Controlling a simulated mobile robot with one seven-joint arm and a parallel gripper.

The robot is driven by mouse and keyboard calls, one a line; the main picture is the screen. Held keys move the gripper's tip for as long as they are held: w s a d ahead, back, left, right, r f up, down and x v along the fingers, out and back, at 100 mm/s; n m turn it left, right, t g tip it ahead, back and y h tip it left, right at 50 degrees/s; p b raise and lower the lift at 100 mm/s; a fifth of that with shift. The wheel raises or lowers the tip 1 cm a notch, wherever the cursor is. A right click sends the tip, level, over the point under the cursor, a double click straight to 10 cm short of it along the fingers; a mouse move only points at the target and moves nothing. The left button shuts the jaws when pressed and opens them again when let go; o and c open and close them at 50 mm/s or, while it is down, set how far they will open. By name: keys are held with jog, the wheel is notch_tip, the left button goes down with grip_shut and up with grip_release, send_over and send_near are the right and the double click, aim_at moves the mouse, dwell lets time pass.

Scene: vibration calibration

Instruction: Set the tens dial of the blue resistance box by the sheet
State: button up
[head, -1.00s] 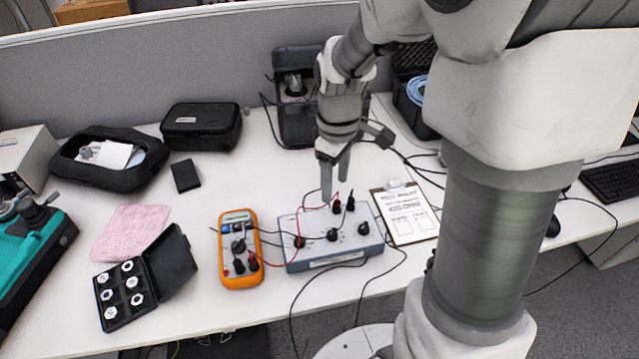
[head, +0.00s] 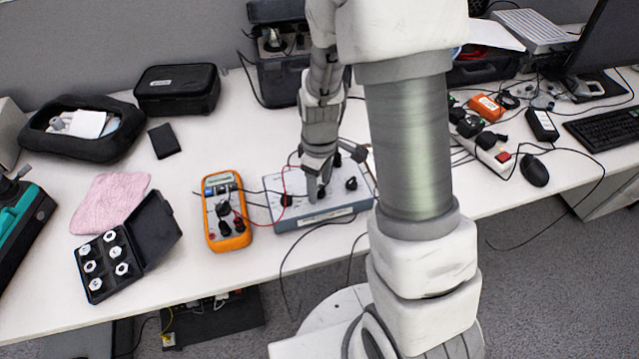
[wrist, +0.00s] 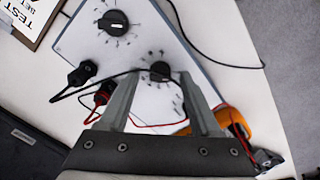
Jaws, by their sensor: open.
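The blue-grey resistance box (head: 322,217) lies on the desk beneath my gripper (head: 318,183). In the wrist view its pale top (wrist: 85,40) shows a black dial (wrist: 115,23) with a white pointer mark. A middle dial (wrist: 160,71) sits between my fingertips (wrist: 159,78). My gripper is open, with a finger on each side of that dial and gaps showing. Its setting is too small to read. The third dial (head: 286,200) shows at the box's left in the head view. The sheet (wrist: 24,12) on its clipboard is partly cut off in the wrist view.
An orange multimeter (head: 225,213) stands left of the box, joined by red and black leads. Plugged leads (wrist: 82,73) rise from the box behind the dials. A black case (head: 150,235) with white hex pieces and a pink cloth (head: 110,202) lie further left.

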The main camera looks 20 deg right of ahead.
grip_shut()
dwell(0.3)
jog(key=shift+m, duration=0.3)
jog(key=m, duration=0.5)
jog(key=shift+p, duration=0.35)
jog(key=m+p, duration=0.1)
jog(key=m, duration=0.5)
dwell(0.5)
grip_release()
